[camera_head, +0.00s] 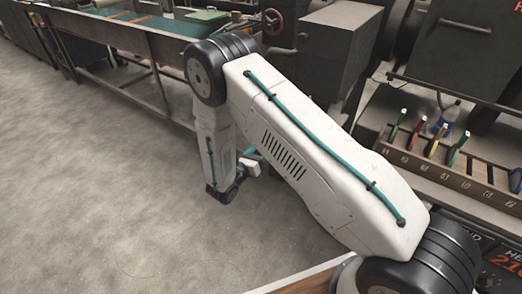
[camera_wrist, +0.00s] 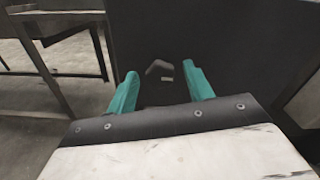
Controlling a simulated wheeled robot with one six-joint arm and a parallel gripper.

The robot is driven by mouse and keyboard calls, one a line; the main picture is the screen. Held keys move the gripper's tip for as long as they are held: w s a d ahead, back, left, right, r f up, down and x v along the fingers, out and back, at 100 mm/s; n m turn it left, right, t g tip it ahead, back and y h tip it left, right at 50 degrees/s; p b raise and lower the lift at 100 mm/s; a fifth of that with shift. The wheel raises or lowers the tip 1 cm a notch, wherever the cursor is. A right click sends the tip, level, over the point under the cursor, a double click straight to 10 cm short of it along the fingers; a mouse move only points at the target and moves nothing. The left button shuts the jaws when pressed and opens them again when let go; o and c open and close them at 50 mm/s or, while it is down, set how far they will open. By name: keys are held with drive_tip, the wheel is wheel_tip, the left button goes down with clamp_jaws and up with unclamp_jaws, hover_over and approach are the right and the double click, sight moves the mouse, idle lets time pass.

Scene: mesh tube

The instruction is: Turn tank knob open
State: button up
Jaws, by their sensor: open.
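In the wrist view, my gripper (camera_wrist: 161,72) has its two teal fingers spread apart with nothing between them. Beyond the fingertips is a dark flat panel (camera_wrist: 235,45). A small dark angular piece (camera_wrist: 158,67) with a light mark beside it shows on that panel, in line with the gap between the fingers. It may be the tank knob, but it is too dim to be sure. It looks apart from the fingers. In the head view, my arm hides most of the gripper, and no tank knob can be made out.
A long bench (camera_head: 160,45) with a green top runs along the back. A red handwheel (camera_head: 272,20) sits beside a dark grey box-shaped machine (camera_head: 335,45). A wooden rack (camera_head: 450,180) with coloured-handled tools stands at the right. The concrete floor (camera_head: 90,180) at left is clear.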

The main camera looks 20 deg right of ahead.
drive_tip(key=v, duration=0.7)
idle(0.3)
